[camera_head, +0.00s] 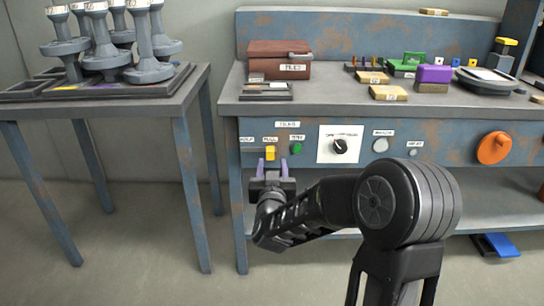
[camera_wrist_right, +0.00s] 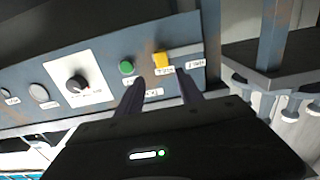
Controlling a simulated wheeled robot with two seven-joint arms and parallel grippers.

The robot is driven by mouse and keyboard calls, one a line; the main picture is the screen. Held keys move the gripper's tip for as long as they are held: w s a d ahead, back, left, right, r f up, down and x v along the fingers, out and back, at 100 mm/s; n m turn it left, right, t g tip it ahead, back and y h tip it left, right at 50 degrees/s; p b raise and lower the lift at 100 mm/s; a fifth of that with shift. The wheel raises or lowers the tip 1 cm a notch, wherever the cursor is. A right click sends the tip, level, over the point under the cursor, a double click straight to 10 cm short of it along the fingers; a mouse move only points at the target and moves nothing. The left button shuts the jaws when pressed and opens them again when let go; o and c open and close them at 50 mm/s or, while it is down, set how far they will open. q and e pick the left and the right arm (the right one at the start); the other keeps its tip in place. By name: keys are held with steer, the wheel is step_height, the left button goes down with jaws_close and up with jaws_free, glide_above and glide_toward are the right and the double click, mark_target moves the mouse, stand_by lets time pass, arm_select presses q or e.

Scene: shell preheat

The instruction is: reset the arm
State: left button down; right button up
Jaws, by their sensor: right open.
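My right arm reaches in from the lower right in the head view. My right gripper (camera_head: 271,168) is open and empty in front of the bench's control panel (camera_head: 458,141). Its purple fingers stand apart just below a yellow switch (camera_head: 270,153). In the right wrist view the gripper (camera_wrist_right: 162,90) points at the panel, with the yellow switch (camera_wrist_right: 161,60) and a green button (camera_wrist_right: 126,68) just beyond the fingertips. I cannot tell whether a finger touches the switch. My left gripper does not show in either view.
The panel also carries a black dial (camera_head: 340,146) on a white plate and an orange knob (camera_head: 493,148). A brown box (camera_head: 279,60) and several small blocks stand on the bench top. A side table (camera_head: 187,90) at left holds several grey shell-like pieces. A blue pedal (camera_head: 497,245) lies below.

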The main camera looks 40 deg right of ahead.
steer(key=shift+s+a, duration=0.2)
steer(key=shift+s, duration=0.05)
stand_by(0.4)
